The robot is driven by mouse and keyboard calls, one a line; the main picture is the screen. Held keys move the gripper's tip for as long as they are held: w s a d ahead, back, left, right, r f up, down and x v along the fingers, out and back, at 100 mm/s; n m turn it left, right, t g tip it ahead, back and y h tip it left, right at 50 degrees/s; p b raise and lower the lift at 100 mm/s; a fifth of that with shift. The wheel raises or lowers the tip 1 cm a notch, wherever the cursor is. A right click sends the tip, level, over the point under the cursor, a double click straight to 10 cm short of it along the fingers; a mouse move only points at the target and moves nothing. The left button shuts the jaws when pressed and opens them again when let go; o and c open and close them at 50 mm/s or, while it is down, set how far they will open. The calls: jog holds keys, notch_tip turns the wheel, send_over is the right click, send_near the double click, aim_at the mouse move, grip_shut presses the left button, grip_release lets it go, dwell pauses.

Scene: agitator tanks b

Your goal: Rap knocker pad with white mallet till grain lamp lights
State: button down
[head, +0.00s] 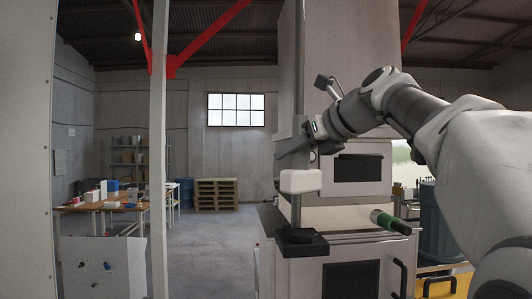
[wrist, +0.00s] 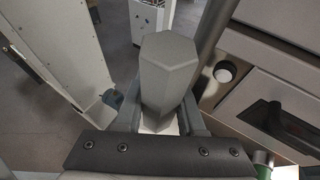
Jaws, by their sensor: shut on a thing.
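The mallet's white block-shaped head (head: 300,181) shows in the head view just below my gripper (head: 297,146). My gripper is shut on the mallet. In the wrist view its grey faceted handle (wrist: 168,75) stands up between the fingers. A flat black block (head: 302,243), which looks like the knocker pad, lies below the white head at the front of the grey machine. The head is apart from it, with a thin grey post showing between them. A pale round disc (wrist: 226,72) shows in the wrist view. I cannot tell whether it is the grain lamp or lit.
The grey machine housing (head: 350,213) has dark panels and stands close under my arm. A green cylinder with a dark end (head: 390,222) juts from its front right. A white post (head: 160,150) and a workbench (head: 105,208) are at left. Open floor lies between.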

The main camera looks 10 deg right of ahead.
aim_at(293, 191)
jog(key=shift+s+d+r, duration=0.1)
jog(key=shift+s, duration=0.05)
jog(key=shift+f+b, duration=0.3)
jog(key=shift+f, duration=0.2)
jog(key=shift+f+b, duration=1.2)
jog(key=shift+f, duration=0.6)
jog(key=shift+p, duration=0.35)
notch_tip(293, 191, down, 4)
jog(key=shift+r+b, duration=0.15)
jog(key=shift+b, duration=1.05)
notch_tip(293, 191, up, 6)
jog(key=p, duration=0.4)
jog(key=shift+f+p, duration=0.25)
jog(key=shift+p, duration=0.15)
jog(key=shift+s+d, duration=0.1)
